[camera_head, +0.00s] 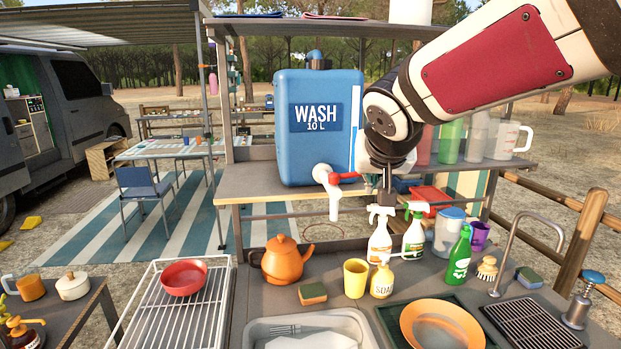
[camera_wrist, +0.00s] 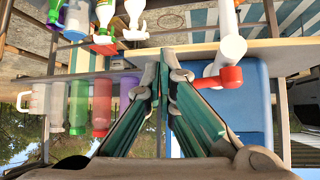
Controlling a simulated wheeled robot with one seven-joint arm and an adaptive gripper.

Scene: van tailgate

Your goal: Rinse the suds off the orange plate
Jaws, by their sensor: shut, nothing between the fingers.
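The orange plate (camera_head: 408,322) lies on a dark green tray (camera_head: 385,314) at the front of the counter. Its middle looks paler than its rim; I cannot clearly make out suds. The blue WASH 10 L water container (camera_head: 300,155) stands on the raised shelf. Its white tap (camera_head: 334,205) with a red lever (camera_head: 346,176) points down over the shelf's front edge; both show in the wrist view, the tap (camera_wrist: 231,47) and the lever (camera_wrist: 229,78). My gripper (camera_head: 387,207) is shut and empty, to the right of the tap and apart from it. Its fingertips meet in the wrist view (camera_wrist: 161,62).
Spray bottles (camera_head: 380,238), a soap bottle (camera_head: 382,280), a yellow cup (camera_head: 355,278) and a green bottle (camera_head: 459,255) stand below my gripper. An orange kettle (camera_head: 283,262), sponge (camera_head: 313,293) and wire rack (camera_head: 150,310) with a red bowl (camera_head: 184,277) are left. A white basin (camera_head: 262,328) sits in front.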

